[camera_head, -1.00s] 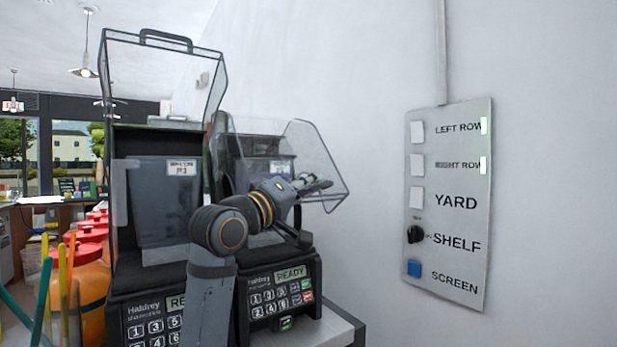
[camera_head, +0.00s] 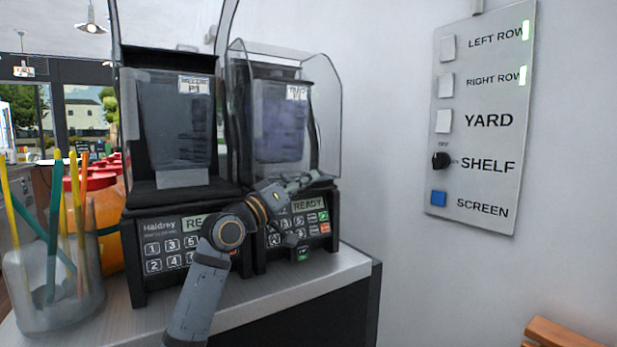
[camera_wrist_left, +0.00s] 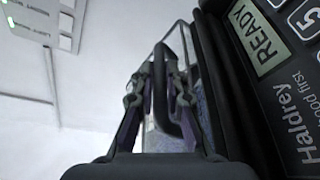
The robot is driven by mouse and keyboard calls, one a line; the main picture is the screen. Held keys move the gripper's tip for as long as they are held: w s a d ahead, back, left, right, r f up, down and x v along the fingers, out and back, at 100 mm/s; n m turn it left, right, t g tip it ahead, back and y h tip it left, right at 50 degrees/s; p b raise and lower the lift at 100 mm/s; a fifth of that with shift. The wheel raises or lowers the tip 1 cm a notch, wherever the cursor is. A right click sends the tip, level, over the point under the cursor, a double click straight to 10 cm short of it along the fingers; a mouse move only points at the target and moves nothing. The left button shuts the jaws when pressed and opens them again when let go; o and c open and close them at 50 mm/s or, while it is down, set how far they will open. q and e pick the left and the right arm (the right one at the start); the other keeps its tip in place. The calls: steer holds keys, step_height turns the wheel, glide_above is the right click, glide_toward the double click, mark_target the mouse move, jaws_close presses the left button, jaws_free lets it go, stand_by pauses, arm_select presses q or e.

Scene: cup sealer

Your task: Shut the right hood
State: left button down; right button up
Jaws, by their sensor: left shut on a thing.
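The right hood (camera_head: 328,108) is a clear cover with a dark frame on the right machine. It is down around the machine's upper part, its lower front edge near the control panel; I cannot tell whether it is fully seated. My left gripper (camera_head: 302,184) is at the hood's lower front, just above the READY display. In the left wrist view, the fingers of the left gripper (camera_wrist_left: 157,88) are shut on the hood's black handle (camera_wrist_left: 161,75). The arm and gripper hide part of the right machine's panel (camera_head: 308,228). My right gripper is not in view.
The left machine (camera_head: 178,215) stands close beside, its clear hood raised. A glass jar (camera_head: 55,300) with coloured sticks and red-lidded orange containers (camera_head: 108,225) are at left. A wall switch panel (camera_head: 482,120) is at right. A wooden thing (camera_head: 560,333) shows at lower right.

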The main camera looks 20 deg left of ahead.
arm_select(q)
steer(key=shift+a+f, duration=0.1)
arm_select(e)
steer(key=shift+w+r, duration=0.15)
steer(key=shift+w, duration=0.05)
arm_select(q)
steer(key=shift+w, duration=0.1)
steer(key=c, duration=1.7)
jaws_free()
steer(key=shift+o, duration=0.2)
steer(key=shift+w+f, duration=0.1)
steer(key=shift+w, duration=0.05)
steer(key=shift+a, duration=0.1)
steer(key=v, duration=0.7)
steer(key=shift+s, duration=0.3)
